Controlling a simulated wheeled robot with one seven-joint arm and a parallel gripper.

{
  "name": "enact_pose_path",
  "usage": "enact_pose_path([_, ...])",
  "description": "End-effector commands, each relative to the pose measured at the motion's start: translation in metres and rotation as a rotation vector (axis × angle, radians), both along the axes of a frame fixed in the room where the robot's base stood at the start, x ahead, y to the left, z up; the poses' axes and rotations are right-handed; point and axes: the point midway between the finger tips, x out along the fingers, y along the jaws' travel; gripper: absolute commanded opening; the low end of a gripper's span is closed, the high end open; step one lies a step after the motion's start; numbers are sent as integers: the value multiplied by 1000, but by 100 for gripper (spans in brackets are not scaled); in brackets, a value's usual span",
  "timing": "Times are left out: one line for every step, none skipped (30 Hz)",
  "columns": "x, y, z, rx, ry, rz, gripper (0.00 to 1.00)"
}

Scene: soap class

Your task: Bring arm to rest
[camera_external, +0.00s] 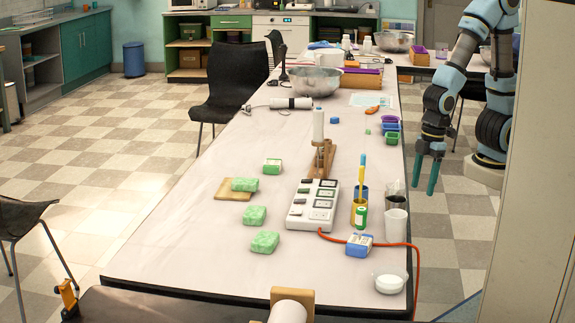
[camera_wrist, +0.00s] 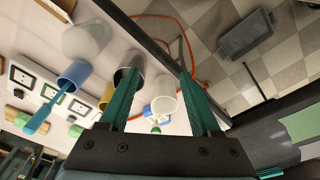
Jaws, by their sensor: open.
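My gripper (camera_external: 426,174) hangs at the right of the long white table (camera_external: 190,250), just past its right edge, with its teal fingers pointing down. The fingers are apart and nothing is between them. In the wrist view the gripper (camera_wrist: 160,98) shows its two teal fingers spread, with the table edge and several cups behind them. My arm stands at the right, bent downward from above. In the external view, a dark cup and a white cup (camera_external: 396,224) stand on the table to the left of and nearer than my gripper.
Green soap bars (camera_external: 265,242) lie on the table's left half, one on a tan board (camera_external: 228,190). A white power strip (camera_external: 314,205) with an orange cord (camera_external: 395,245) is mid-table. A blue box (camera_external: 358,245) and white round dish (camera_external: 389,284) are near the front. A pale panel (camera_external: 535,180) stands at right.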

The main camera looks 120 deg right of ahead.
Motion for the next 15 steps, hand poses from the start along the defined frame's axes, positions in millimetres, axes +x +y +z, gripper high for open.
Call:
enact_pose_path([0,0,0,0,0,0,64])
enact_pose_path([0,0,0,1,-1,0,64])
enact_pose_path([1,0,0,1,-1,0,64])
enact_pose_path([1,0,1,1,-1,0,64])
enact_pose_path([1,0,2,1,-1,0,64])
enact_pose_path([1,1,6,1,-2,1,64])
enact_pose_path([1,1,9,1,-2,1,64])
enact_pose_path([1,1,14,1,-2,1,64])
enact_pose_path([1,1,21,1,-2,1,64])
enact_pose_path([1,1,27,1,-2,1,64])
enact_pose_path([1,1,34,1,-2,1,64])
enact_pose_path([1,1,42,1,-2,1,64])
enact_pose_path([1,1,48,1,-2,1,64])
enact_pose_path([1,1,53,1,-2,1,64])
enact_pose_path([1,1,58,1,-2,1,64])
